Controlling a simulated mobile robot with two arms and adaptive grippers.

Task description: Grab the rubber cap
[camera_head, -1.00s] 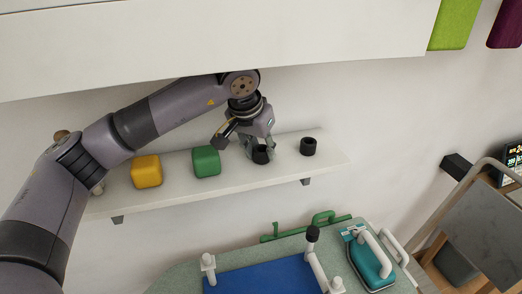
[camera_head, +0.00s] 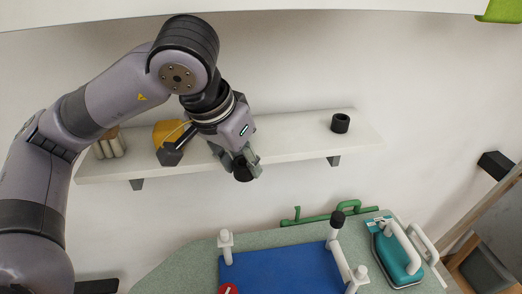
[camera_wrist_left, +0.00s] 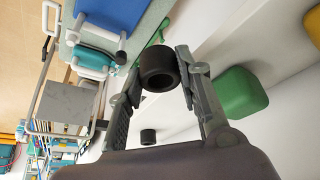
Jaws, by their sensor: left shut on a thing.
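My left gripper (camera_head: 245,165) is shut on a black rubber cap (camera_head: 243,174), a short hollow cylinder. It holds the cap in front of the white wall shelf (camera_head: 290,137), near its front edge. In the left wrist view the cap (camera_wrist_left: 158,72) sits between the two fingertips, its open end facing the camera. A second black cap (camera_head: 340,123) stands on the right part of the shelf; it also shows in the left wrist view (camera_wrist_left: 148,137). My right gripper is not in view.
A yellow block (camera_head: 168,133) stands on the shelf behind my arm. A green block (camera_wrist_left: 240,92) shows in the left wrist view. Below is a workbench with a blue mat (camera_head: 275,270), white posts, a black-topped post (camera_head: 337,219) and a teal iron-like object (camera_head: 397,262).

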